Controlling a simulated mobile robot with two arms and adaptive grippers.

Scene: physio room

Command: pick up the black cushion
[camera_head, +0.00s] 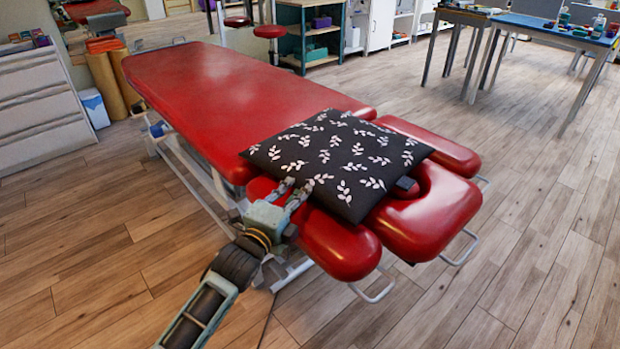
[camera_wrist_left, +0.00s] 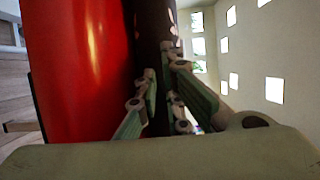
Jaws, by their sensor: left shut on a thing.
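The black cushion (camera_head: 335,158) with a white leaf pattern lies flat across the head end of the red treatment table (camera_head: 220,85). A small dark tab shows at its right edge. My left gripper (camera_head: 300,187) is at the cushion's near left edge, with its fingers shut on that edge. In the left wrist view the fingers (camera_wrist_left: 165,100) close on the dark cushion (camera_wrist_left: 152,35), beside the red padding (camera_wrist_left: 80,75). My right gripper is in neither view.
Red armrest pads (camera_head: 340,245) and a face pad (camera_head: 430,215) with metal handles surround the cushion. A white drawer unit (camera_head: 40,105) and orange rolls (camera_head: 105,85) stand at the left. A table with bottles (camera_head: 560,30) is at the back right. The wooden floor at the right is clear.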

